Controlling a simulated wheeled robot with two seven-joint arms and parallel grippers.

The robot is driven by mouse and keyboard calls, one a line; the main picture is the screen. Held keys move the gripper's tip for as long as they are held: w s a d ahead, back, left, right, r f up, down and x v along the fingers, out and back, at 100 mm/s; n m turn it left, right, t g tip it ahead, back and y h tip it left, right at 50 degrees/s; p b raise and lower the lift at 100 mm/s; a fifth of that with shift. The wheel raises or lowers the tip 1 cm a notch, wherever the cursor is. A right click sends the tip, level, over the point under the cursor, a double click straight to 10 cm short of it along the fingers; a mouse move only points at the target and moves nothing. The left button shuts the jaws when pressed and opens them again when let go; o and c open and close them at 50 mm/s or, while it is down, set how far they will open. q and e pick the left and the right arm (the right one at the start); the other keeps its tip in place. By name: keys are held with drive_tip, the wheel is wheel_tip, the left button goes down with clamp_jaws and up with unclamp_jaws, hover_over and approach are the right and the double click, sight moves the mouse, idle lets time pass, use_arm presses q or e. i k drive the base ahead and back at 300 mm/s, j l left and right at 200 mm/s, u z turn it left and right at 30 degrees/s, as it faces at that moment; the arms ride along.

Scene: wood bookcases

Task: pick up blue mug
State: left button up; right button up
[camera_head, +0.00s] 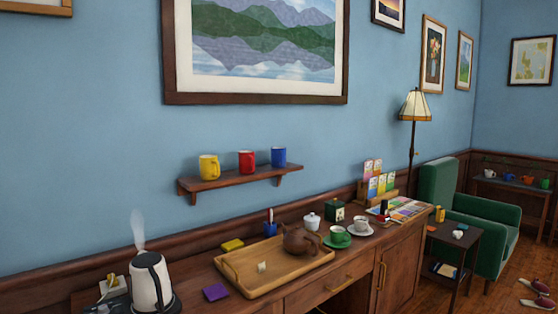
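A blue mug (278,157) stands upright at the right end of a small wooden wall shelf (240,181). A red mug (246,161) stands to its left, and a yellow mug (209,167) is at the shelf's left end. A smaller blue cup or holder (270,229) with pens in it stands below on the sideboard. Neither of my grippers shows in the head view.
The wooden sideboard (205,277) below holds a steaming kettle (151,282), a wooden tray (245,288) with a brown teapot (300,239), and green and white cups. A framed picture hangs above the shelf. A green armchair (487,232) stands at right.

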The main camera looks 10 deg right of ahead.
sight(278, 153)
drive_tip(key=i+l+u, duration=0.15)
drive_tip(key=i+l, duration=0.15)
drive_tip(key=i+l+u, duration=0.15)
drive_tip(key=i+l, duration=0.15)
drive_tip(key=i+l+u, duration=0.2)
drive_tip(key=l, duration=0.2)
drive_tip(key=i+l+u, duration=0.15)
drive_tip(key=l, duration=0.25)
drive_tip(key=i+l+u, duration=0.15)
drive_tip(key=i+l, duration=0.2)
drive_tip(key=l, duration=0.1)
